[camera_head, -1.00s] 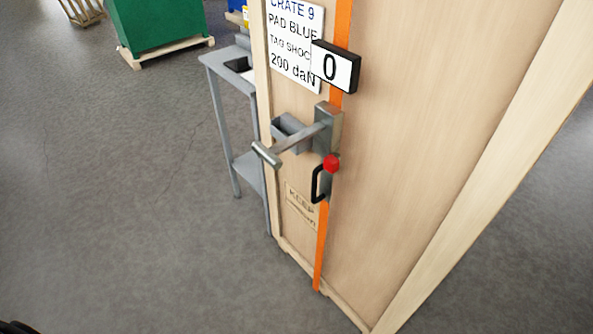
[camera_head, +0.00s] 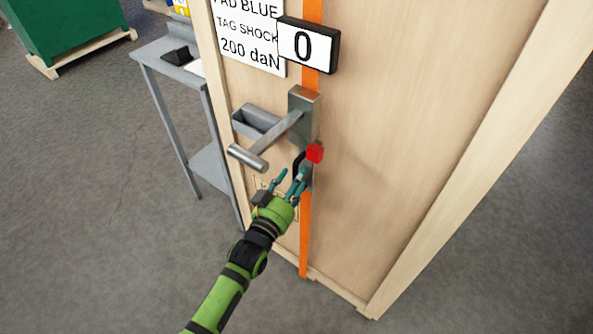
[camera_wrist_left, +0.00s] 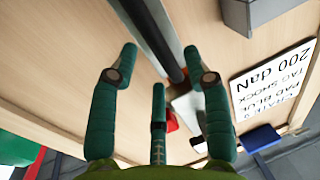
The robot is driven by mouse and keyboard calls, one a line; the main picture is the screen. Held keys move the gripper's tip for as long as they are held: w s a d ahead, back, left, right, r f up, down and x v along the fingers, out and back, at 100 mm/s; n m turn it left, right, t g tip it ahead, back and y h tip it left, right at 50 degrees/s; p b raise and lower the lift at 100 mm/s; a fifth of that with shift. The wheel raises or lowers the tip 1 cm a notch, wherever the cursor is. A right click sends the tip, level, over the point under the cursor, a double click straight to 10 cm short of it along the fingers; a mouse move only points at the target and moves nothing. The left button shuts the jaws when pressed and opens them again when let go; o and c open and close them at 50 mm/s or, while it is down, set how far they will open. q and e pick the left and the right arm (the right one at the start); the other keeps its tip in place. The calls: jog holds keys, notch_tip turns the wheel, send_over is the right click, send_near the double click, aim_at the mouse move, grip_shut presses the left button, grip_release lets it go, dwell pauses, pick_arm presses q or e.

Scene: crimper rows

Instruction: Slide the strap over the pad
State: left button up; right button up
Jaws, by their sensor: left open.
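The orange strap (camera_head: 305,235) runs vertically down the face of the tall wooden crate (camera_head: 400,130). A grey tensioner (camera_head: 305,112) with a long lever (camera_head: 247,157) sits over it, with a red knob (camera_head: 314,153) below. A dark handle beside the knob is partly hidden by my left gripper (camera_head: 289,180). This gripper is open, its fingers near the handle; I cannot tell whether they touch it. In the left wrist view its fingers (camera_wrist_left: 161,60) are spread, with a dark bar (camera_wrist_left: 150,35) beyond them. I cannot make out the pad for certain. My right gripper is not in view.
A display reading 0 (camera_head: 308,45) and a white label (camera_head: 248,35) are on the crate's upper part. A grey tray (camera_head: 256,120) sticks out behind the lever. A grey stand (camera_head: 165,75) is left of the crate. The floor at left is open.

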pick_arm(q)
jog(key=shift+x, duration=1.35)
jog(key=shift+w, duration=0.1)
